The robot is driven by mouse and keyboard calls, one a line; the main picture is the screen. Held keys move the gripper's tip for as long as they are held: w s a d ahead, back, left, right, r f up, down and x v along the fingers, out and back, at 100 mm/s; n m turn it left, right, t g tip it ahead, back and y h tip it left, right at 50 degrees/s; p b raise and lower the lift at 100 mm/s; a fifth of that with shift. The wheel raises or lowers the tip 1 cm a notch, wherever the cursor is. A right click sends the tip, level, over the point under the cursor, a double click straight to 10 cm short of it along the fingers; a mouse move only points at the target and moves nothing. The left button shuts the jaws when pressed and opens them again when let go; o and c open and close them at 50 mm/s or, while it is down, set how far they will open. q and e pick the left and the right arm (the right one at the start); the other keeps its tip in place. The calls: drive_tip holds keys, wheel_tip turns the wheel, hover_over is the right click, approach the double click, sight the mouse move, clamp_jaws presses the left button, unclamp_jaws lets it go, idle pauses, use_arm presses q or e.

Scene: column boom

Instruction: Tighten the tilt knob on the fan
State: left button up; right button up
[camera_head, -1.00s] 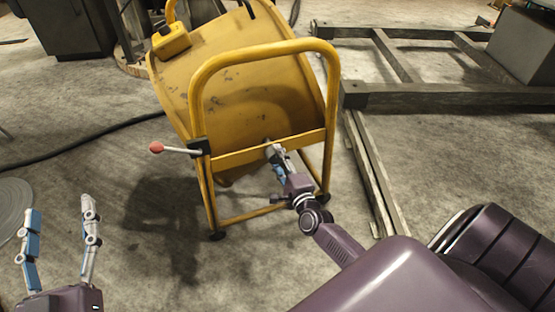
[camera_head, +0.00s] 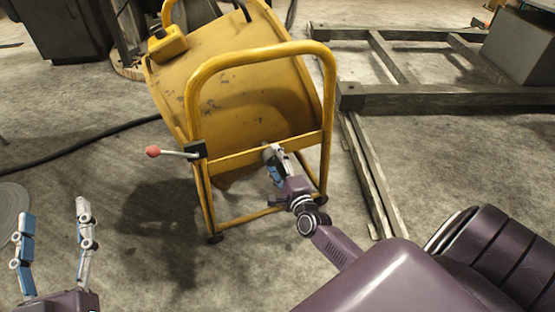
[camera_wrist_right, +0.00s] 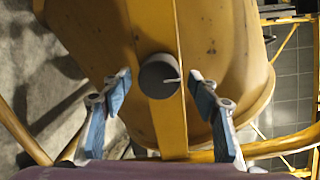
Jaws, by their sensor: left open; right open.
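The yellow drum fan (camera_head: 255,105) stands on its tubular frame in the middle of the head view. In the head view my right gripper (camera_head: 273,152) is at the fan's crossbar and largely hides the knob. My left gripper (camera_head: 54,210) is open and empty at the lower left, well away from the fan.
A lever with a red ball end (camera_head: 153,151) sticks out left from the fan frame. Dark beams (camera_head: 440,95) lie on the floor at the right. A black cable (camera_head: 85,142) crosses the floor at the left.

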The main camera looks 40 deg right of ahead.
drive_tip(key=v, duration=1.2)
drive_tip(key=shift+a+f, duration=0.1)
